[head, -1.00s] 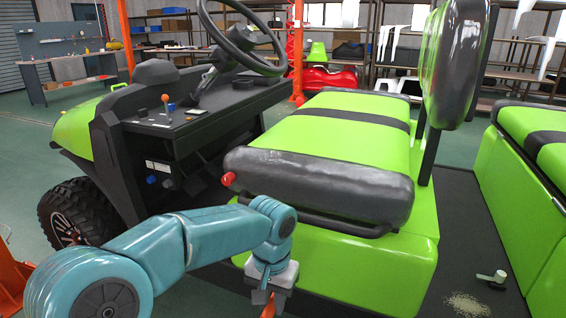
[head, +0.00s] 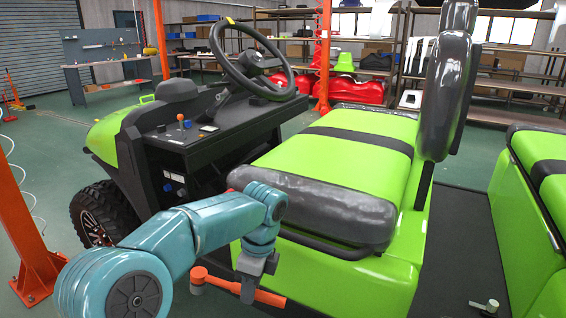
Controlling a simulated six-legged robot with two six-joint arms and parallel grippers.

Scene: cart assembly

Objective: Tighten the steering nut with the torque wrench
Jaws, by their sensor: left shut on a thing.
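My left gripper (head: 249,289) is shut on an orange tool, which looks like the torque wrench (head: 216,282). The wrench lies roughly level across the jaws, with its thicker head pointing left and its handle to the right. It is low in front of the green seat base, apart from the steering wheel (head: 228,70). The dark steering wheel is on the cart, farther back and above the dashboard. The steering nut is too small or hidden to make out at the wheel's hub. My right gripper is not in view.
The cart's green seat (head: 345,150) with its grey front edge stands between my left arm and the area behind. An orange post (head: 25,245) stands at the left. A workbench (head: 108,68) is at the back left. Green floor is open left of the cart.

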